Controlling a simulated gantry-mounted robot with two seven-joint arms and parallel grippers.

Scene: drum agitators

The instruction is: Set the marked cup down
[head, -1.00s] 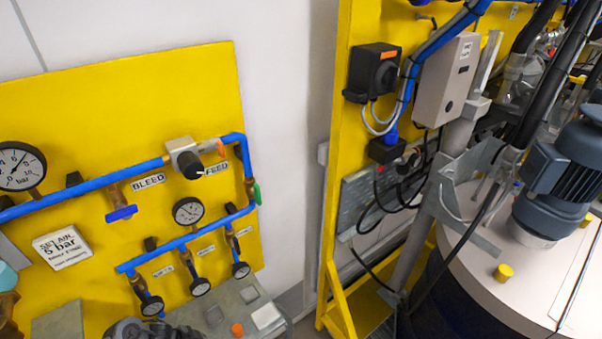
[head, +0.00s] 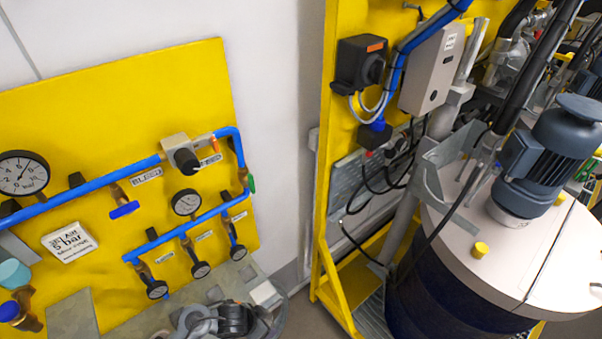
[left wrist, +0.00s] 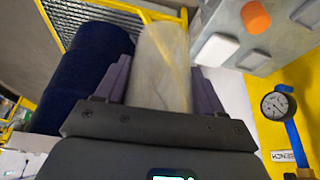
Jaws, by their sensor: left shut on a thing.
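A pale, translucent cup (left wrist: 163,62) with a faint yellowish tint stands between the fingers of my left gripper (left wrist: 163,85) in the left wrist view. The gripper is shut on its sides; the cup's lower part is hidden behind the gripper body. No marking on the cup is readable. In the head view, grey parts of my left arm show at the bottom edge, in front of a grey ledge (head: 205,290); the held cup cannot be made out there. My right gripper is in neither view.
A white block (left wrist: 217,48) and an orange cap (left wrist: 256,17) sit on the grey ledge. A yellow panel (head: 90,130) carries blue pipes, valves and gauges. A dark blue drum (head: 440,290) with a motor (head: 550,160) stands right. A teal cup-like object (head: 14,273) is far left.

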